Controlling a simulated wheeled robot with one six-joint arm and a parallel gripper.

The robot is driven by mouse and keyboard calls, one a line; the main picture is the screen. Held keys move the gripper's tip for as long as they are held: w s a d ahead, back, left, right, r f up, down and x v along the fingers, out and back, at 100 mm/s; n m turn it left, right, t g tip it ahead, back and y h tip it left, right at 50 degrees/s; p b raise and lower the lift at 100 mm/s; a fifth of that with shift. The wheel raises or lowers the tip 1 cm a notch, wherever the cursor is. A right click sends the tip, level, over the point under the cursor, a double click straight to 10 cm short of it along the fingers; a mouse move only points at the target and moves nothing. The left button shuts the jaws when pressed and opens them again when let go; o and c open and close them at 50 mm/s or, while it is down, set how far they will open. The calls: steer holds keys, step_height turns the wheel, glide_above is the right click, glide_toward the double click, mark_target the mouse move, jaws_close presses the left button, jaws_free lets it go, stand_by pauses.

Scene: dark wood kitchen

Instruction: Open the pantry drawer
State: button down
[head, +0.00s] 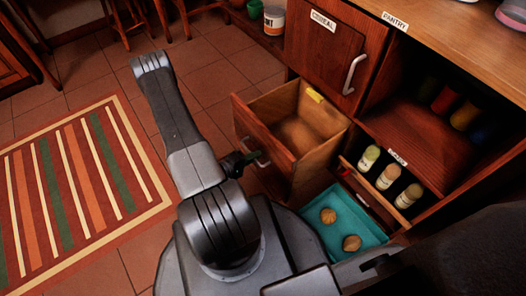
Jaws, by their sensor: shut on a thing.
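A wooden drawer (297,127) stands pulled out from the cabinet in the head view, and its inside looks empty. My gripper (250,160) is at this front and shut on the handle; the fingertips are small and dark, so the exact grip is hard to see. A "PANTRY" label (395,21) is on the cabinet edge above an open compartment, to the right of the drawer.
A "CEREAL" door (333,55) with a handle is above the drawer. Below right, a teal tray (319,233) holds two round brown items beside a rack of bottles (387,178). A striped rug (75,190) and clear tiles lie left. Stools (125,20) stand at the back.

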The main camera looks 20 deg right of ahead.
steer(key=shift+s+a, duration=0.1)
steer(key=shift+a, duration=0.4)
steer(key=c, duration=1.5)
jaws_free()
steer(key=shift+c, duration=0.2)
steer(key=shift+a, duration=0.15)
steer(key=p+v, duration=0.3)
steer(key=v, duration=1)
steer(key=shift+s+a, duration=0.2)
steer(key=shift+a, duration=0.05)
steer(key=shift+d, duration=0.1)
